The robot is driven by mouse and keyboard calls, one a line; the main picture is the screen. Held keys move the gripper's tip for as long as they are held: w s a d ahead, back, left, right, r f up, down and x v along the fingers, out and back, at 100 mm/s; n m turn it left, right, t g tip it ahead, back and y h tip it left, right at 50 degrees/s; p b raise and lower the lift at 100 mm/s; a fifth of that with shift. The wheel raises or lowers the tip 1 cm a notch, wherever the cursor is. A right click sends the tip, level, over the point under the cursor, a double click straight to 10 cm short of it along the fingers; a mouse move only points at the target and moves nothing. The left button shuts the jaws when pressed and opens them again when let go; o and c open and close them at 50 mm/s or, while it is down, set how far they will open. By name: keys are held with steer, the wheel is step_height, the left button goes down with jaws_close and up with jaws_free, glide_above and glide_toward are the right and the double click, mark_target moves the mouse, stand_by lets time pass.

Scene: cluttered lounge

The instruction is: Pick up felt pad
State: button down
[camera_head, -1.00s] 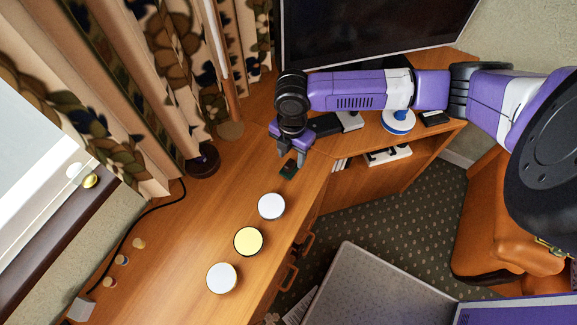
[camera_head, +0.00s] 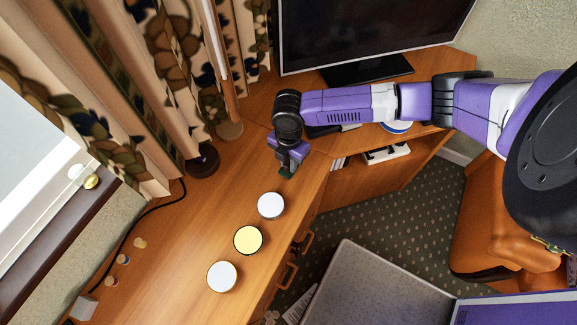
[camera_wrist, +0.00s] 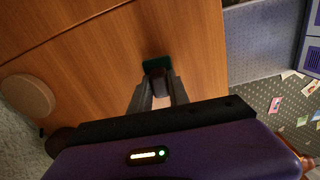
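The felt pad is a small dark green piece (camera_head: 286,173) on the wooden desktop, mostly covered by my gripper in the head view. In the wrist view the dark green pad (camera_wrist: 157,62) shows just past my fingertips. My gripper (camera_head: 284,165) points down right over the pad. In the wrist view my two fingers slope in towards each other, with the fingertips (camera_wrist: 157,76) close together at the pad's near edge. The frames do not show clearly whether the fingers are shut on the pad or just above it.
A white round disc (camera_head: 271,206) lies close to the pad, with a yellow one (camera_head: 248,240) and another white one (camera_head: 222,277) further down the desk. A lamp base (camera_head: 203,161) stands at left. A monitor (camera_head: 370,35) stands behind my arm.

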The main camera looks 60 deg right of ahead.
mark_target(288, 162)
steer(key=shift+r, duration=0.1)
step_height(288, 162, up, 20)
stand_by(0.7)
